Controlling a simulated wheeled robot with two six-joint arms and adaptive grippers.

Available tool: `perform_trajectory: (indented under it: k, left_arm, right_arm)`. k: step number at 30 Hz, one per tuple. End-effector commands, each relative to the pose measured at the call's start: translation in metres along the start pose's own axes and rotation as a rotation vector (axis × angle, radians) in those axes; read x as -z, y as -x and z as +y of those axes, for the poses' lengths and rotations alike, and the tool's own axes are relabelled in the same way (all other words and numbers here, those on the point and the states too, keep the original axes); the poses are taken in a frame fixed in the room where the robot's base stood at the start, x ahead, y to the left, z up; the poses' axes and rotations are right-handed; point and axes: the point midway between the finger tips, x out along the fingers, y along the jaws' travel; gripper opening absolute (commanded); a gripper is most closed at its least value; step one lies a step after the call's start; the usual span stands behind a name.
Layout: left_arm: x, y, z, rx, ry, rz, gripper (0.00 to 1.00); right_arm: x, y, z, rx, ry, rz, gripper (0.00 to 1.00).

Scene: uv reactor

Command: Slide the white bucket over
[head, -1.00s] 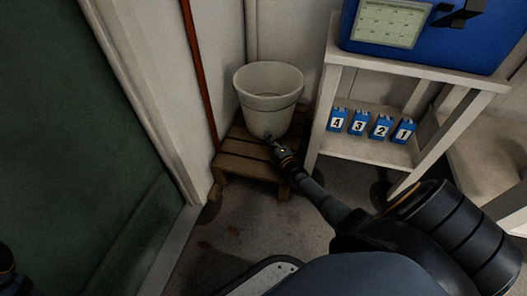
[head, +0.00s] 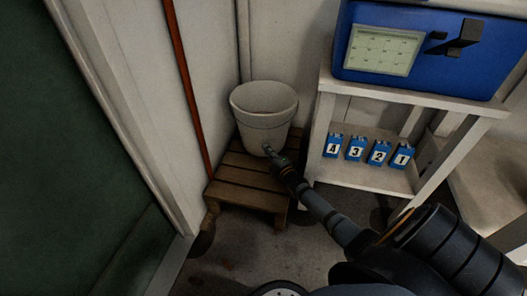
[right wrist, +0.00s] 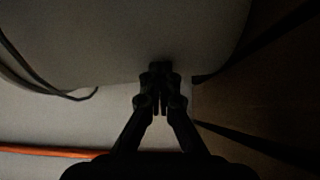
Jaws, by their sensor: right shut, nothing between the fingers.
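The white bucket (head: 262,112) stands upright on a low slatted wooden stand (head: 245,192) in the corner. My right gripper (head: 268,150) is shut and empty, with its tip at the lower front of the bucket. In the right wrist view the shut fingers (right wrist: 160,72) point at the bucket's pale wall (right wrist: 130,35) and seem to touch it. The exact contact is too dark to tell. My left gripper does not show.
A white shelf unit (head: 420,97) stands right of the bucket, bearing a blue box (head: 415,30) and several numbered blue blocks (head: 378,152). A red-brown pole (head: 187,85) runs along the wall at left. A green panel (head: 60,150) fills the far left.

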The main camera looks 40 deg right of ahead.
Motion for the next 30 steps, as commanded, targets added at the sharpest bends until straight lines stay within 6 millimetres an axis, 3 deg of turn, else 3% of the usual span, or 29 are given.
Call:
perform_trajectory:
  k: [3, 7, 13, 21, 28, 30]
  left_arm:
    - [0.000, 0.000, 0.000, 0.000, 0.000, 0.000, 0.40]
    - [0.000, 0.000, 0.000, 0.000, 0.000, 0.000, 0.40]
    - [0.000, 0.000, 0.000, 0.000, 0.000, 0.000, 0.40]
    - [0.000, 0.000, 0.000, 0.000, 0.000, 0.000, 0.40]
    - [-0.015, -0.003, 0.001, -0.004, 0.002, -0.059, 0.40]
    - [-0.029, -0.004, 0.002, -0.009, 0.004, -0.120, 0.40]
  right_arm:
    - [0.000, 0.000, 0.031, -0.006, 0.002, 0.003, 0.00]
    - [0.000, 0.000, 0.050, -0.003, 0.000, 0.000, 0.00]
    - [0.000, 0.000, 0.061, -0.001, 0.000, 0.002, 0.00]
    - [0.001, 0.000, 0.062, -0.001, 0.000, 0.002, 0.00]
    - [0.016, 0.005, 0.076, -0.005, -0.061, 0.024, 0.29]
    - [0.032, 0.012, 0.089, -0.008, -0.125, 0.045, 0.29]
